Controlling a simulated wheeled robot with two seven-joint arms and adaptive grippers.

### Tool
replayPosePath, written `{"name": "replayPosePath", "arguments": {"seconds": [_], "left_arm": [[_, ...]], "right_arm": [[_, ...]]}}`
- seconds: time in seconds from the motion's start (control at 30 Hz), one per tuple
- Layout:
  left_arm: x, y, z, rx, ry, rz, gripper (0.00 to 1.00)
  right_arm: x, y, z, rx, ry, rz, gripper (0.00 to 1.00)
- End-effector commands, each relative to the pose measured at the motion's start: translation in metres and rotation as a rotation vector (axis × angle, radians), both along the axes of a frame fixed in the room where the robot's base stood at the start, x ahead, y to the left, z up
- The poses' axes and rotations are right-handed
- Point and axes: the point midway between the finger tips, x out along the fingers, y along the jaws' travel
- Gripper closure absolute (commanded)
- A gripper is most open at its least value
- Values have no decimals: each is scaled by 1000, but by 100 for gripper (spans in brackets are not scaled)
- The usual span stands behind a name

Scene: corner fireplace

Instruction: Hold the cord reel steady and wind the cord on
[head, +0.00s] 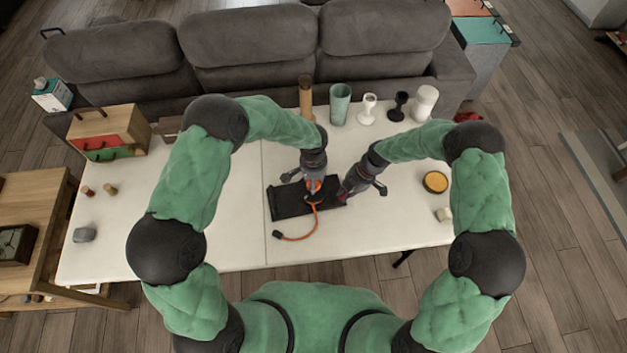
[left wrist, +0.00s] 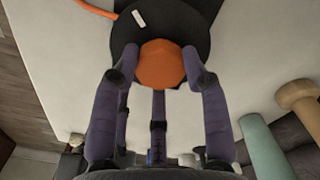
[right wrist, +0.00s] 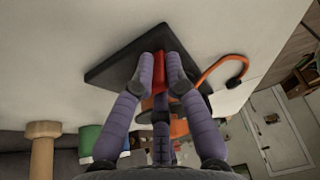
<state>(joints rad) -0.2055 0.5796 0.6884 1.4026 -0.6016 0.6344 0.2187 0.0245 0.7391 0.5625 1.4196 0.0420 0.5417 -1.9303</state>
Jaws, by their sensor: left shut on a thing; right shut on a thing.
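The cord reel stands on a flat black base (head: 288,203) on the white table. My left gripper (head: 314,188) comes down from above and is shut on the reel's orange hub (left wrist: 161,64). Below the hub the reel's black disc (left wrist: 162,22) shows with a small white mark. My right gripper (head: 346,194) is low at the base's right end, shut on a red part (right wrist: 159,74); its fingers hide most of it. The orange cord (head: 313,222) runs from the reel toward the table's front and ends in a dark plug (head: 278,235). The cord lies slack and curved.
Cups and goblets, including a teal cup (head: 340,104), stand along the back edge before the grey sofa (head: 250,50). A wooden box (head: 107,131) is at the left. A yellow-topped round tin (head: 435,182) lies right. The table's left middle is clear.

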Motion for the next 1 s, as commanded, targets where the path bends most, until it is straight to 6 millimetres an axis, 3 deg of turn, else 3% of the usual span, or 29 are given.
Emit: {"name": "replayPosePath", "arguments": {"seconds": [1.0], "left_arm": [[0,0,0,0,1,-966,88]], "right_arm": [[1,0,1,0,-1,0,100]]}}
